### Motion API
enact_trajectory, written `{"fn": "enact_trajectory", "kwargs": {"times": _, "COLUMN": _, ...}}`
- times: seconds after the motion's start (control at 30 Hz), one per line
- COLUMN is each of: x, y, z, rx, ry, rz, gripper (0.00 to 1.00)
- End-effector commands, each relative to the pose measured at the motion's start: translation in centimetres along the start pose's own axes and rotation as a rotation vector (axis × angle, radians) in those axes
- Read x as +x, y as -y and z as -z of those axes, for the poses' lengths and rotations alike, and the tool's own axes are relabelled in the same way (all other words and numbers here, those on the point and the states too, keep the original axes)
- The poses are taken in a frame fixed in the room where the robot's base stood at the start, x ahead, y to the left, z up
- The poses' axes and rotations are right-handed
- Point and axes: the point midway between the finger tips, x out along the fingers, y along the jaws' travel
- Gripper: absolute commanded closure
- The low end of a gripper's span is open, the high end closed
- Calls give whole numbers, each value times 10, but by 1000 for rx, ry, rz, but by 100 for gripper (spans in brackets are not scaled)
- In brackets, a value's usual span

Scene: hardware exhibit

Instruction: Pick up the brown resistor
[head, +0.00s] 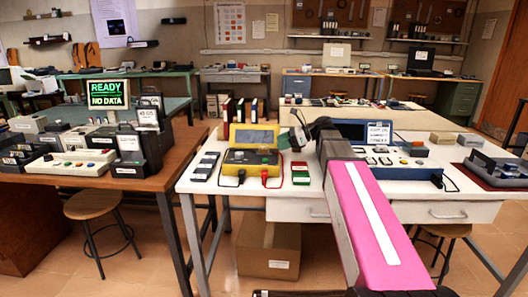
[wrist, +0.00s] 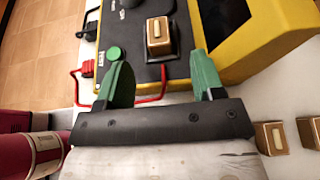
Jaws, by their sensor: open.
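A brown block with a pale top, which looks like the brown resistor (wrist: 158,36), sits on the dark panel of a yellow meter (wrist: 279,52) in the wrist view. My gripper (wrist: 160,62) has two green fingers spread wide, with nothing held between them. The brown block lies just beyond the fingertips, roughly centred between them. In the head view the yellow meter (head: 250,160) stands on the white table, with my gripper (head: 290,138) over its right side. I cannot make out the brown block clearly there.
Two more brown blocks (wrist: 271,138) lie at the lower right in the wrist view. Red binders (wrist: 30,152) stand at the lower left. A red cable (wrist: 80,85) runs beside the meter. In the head view, a blue instrument (head: 375,160) stands right of my gripper.

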Motion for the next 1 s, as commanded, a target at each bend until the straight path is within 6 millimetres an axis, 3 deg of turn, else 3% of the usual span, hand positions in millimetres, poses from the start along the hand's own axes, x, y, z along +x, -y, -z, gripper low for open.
{"fn": "enact_trajectory", "kwargs": {"times": 0.4, "x": 48, "y": -2, "z": 2, "rx": 0, "ry": -1, "rz": -1, "gripper": 38}}
{"fn": "enact_trajectory", "kwargs": {"times": 0.63, "x": 49, "y": -2, "z": 2, "rx": 0, "ry": 0, "rz": 0, "gripper": 38}}
{"fn": "enact_trajectory", "kwargs": {"times": 0.8, "x": 49, "y": -2, "z": 2, "rx": 0, "ry": 0, "rz": 0, "gripper": 92}}
{"fn": "enact_trajectory", "kwargs": {"times": 1.0, "x": 49, "y": -2, "z": 2, "rx": 0, "ry": 0, "rz": 0, "gripper": 92}}
